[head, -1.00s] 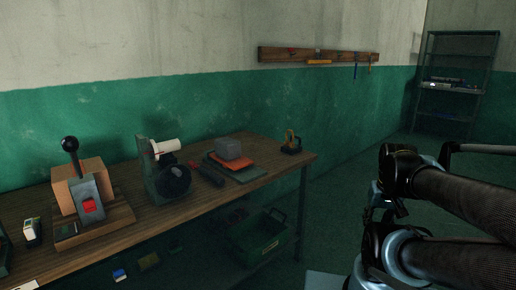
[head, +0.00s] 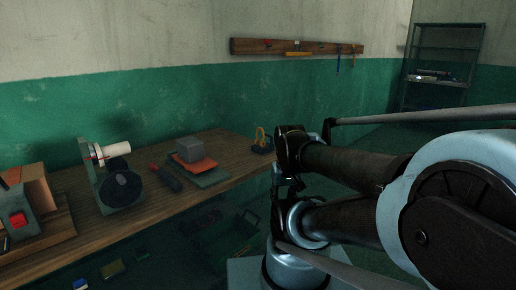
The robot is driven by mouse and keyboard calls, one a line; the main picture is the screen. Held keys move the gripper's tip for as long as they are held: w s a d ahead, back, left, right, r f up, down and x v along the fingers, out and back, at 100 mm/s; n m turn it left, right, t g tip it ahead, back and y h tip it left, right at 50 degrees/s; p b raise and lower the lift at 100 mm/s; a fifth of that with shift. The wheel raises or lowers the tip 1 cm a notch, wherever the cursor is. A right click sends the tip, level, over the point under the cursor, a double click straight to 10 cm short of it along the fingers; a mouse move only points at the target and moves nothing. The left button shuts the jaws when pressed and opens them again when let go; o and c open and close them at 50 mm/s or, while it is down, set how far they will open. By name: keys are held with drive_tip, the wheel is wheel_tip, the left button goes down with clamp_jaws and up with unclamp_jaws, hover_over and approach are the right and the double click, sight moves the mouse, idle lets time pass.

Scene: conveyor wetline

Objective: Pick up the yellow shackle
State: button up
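The yellow shackle (head: 260,137) stands near the far right end of the wooden workbench (head: 145,206), its loop upright on a dark base. My arm is folded at the right of the head view, its front joint close to the shackle in the picture. My gripper cannot be made out in this view, so its fingers are not shown. Nothing hides the shackle's loop.
On the bench are a grey block (head: 190,149) on an orange piece (head: 197,165), a dark red-handled tool (head: 165,177), a white-rolled machine (head: 118,182) and a red-button fixture (head: 18,218). A green crate (head: 228,240) sits below. A metal shelf (head: 443,68) stands far right.

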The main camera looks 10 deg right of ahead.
drive_tip(key=o, duration=0.4)
drive_tip(key=shift+r, duration=0.1)
drive_tip(key=o, duration=0.9)
drive_tip(key=shift+w+r, duration=0.1)
drive_tip(key=shift+r, duration=0.85)
drive_tip(key=shift+o, duration=1.3)
drive_tip(key=shift+w+a+r+n, duration=0.15)
drive_tip(key=shift+w+r, duration=0.15)
drive_tip(key=shift+w, duration=0.15)
drive_tip(key=shift+w+r+n, duration=0.15)
drive_tip(key=shift+w+r, duration=0.15)
drive_tip(key=shift+w, duration=0.15)
wheel_tip(320, 180, up, 14)
drive_tip(key=n+t+y, duration=0.1)
drive_tip(key=n+y, duration=0.2)
drive_tip(key=n, duration=0.3)
hover_over(264, 145)
drive_tip(key=s+d, duration=0.3)
drive_tip(key=d, duration=0.1)
drive_tip(key=x, duration=1.6)
drive_tip(key=shift+w+d, duration=0.25)
drive_tip(key=shift+w, duration=0.1)
